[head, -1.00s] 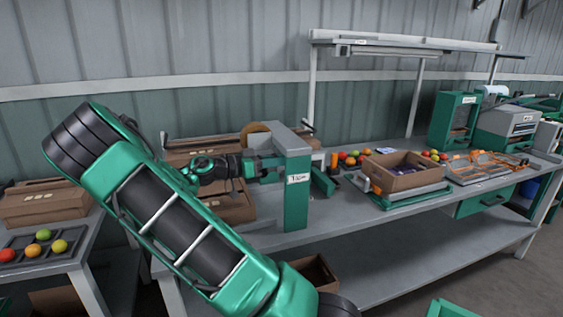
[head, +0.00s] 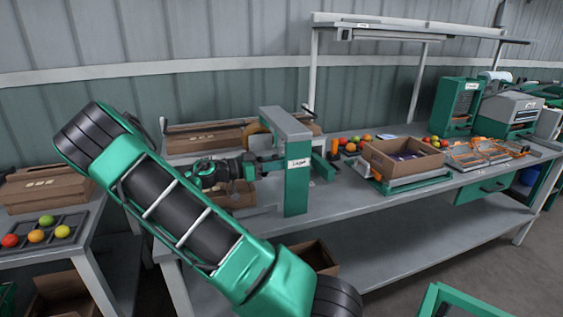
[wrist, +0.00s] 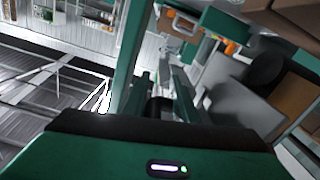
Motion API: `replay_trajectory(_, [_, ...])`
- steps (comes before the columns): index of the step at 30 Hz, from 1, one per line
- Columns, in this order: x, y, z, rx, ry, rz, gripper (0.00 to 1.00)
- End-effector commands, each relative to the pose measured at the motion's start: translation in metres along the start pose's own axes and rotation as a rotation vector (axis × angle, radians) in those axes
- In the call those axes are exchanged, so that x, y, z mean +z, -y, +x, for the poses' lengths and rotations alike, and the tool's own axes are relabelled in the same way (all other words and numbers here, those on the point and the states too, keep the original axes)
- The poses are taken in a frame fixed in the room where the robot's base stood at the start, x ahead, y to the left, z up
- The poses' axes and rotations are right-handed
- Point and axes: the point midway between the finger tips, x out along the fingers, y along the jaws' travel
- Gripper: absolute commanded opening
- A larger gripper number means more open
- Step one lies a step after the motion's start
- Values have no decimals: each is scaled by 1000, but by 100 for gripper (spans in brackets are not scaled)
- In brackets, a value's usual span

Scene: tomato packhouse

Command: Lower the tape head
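The tape machine (head: 297,190) stands on the bench in the head view. It has a green upright with a white label and a grey top arm (head: 286,123) reaching back and left. A brown tape roll (head: 256,130) shows partly behind it. My gripper (head: 272,164) is level with the upright, just left of it, under the grey top arm. In the wrist view, the two fingers of my gripper (wrist: 161,85) stand apart, with a dark gap between them. I cannot tell whether they touch the machine. The tape head's handle is not clearly visible.
An open carton (head: 402,165) sits on a green-framed stand right of the machine, with loose tomatoes (head: 353,143) behind it. Flat cartons (head: 205,135) lie behind my arm. A side table (head: 60,255) holds a tomato tray at left. The bench's lower shelf (head: 440,250) is mostly clear.

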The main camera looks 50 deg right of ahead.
Motion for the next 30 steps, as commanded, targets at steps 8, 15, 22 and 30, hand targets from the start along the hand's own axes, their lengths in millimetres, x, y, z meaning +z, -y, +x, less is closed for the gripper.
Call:
replay_trajectory(8, [0,-2,0,3,1,0,22])
replay_trajectory(15, [-1,-2,0,5,0,1,22])
replay_trajectory(22, [-1,-1,-26,2,-1,2,22])
replay_trajectory(30, [0,1,-77,1,-1,1,22])
